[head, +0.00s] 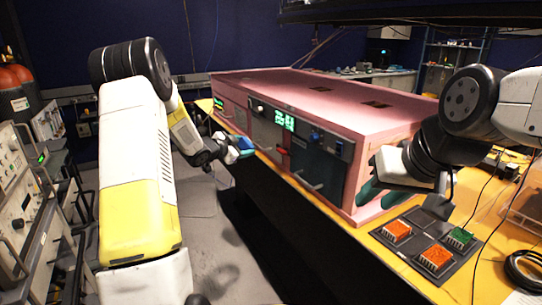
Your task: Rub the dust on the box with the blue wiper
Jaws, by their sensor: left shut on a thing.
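The box (365,131) is a large pink case with a dark front panel, lying on the yellow table. Its top has two small dark patches, and I cannot make out dust on it. My left gripper (243,150) is in front of the box's left part, near the table's edge. It is shut on the blue wiper (246,143), a small blue piece mostly hidden by the fingers. I cannot tell whether the wiper touches the box.
A dark board (424,245) with orange and green blocks lies on the table (347,236) at the near right. Black cables (522,270) lie at the right edge. Instrument racks (22,190) stand at the left. The floor between them is clear.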

